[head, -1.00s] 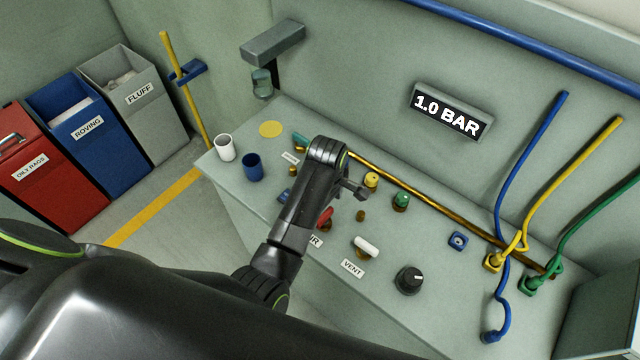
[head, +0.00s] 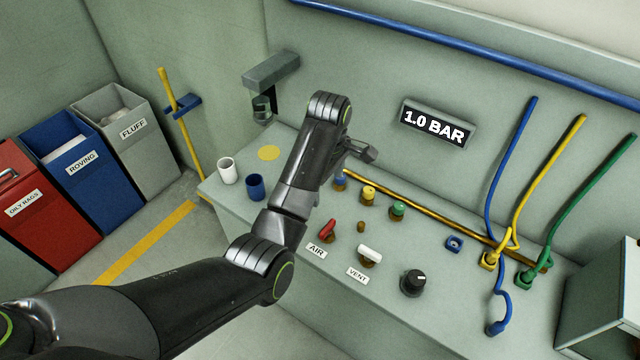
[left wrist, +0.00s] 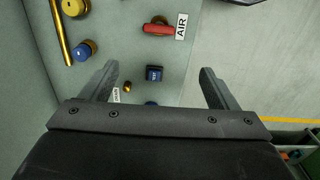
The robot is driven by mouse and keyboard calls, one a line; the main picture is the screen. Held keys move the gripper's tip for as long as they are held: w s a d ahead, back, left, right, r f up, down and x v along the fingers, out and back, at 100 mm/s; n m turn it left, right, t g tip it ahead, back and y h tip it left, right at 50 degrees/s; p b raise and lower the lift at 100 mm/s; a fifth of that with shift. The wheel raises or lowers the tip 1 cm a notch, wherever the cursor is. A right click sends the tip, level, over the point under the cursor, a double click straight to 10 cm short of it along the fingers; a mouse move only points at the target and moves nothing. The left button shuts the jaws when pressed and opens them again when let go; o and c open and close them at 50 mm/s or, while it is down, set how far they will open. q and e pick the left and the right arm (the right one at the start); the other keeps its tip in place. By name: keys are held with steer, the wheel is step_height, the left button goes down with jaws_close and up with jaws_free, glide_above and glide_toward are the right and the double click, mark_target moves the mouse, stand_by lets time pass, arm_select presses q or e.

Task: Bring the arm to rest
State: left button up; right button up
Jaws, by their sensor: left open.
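My left arm crosses the head view from the lower left and reaches over the bench (head: 330,275). My left gripper (head: 365,152) is raised above the back part of the bench, near the wall and partly hidden behind its own wrist. In the left wrist view the left gripper's two fingers (left wrist: 160,82) stand wide apart with nothing held between them. Below it lie a red lever (left wrist: 158,29) by the AIR label, a dark blue square piece (left wrist: 153,73) and a blue knob (left wrist: 83,50). My right gripper is not in view.
A white cup (head: 228,172) and a blue cup (head: 255,187) stand at the bench's left end. A white lever (head: 369,254), a black dial (head: 413,283) and coloured hoses (head: 551,190) are to the right. Bins (head: 122,130) stand at left. The display (head: 436,124) reads 1.0 BAR.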

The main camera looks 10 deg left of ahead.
arm_select(q)
steer(key=shift+w+d, duration=0.1)
steer(key=shift+d, duration=0.3)
steer(key=shift+a, duration=0.1)
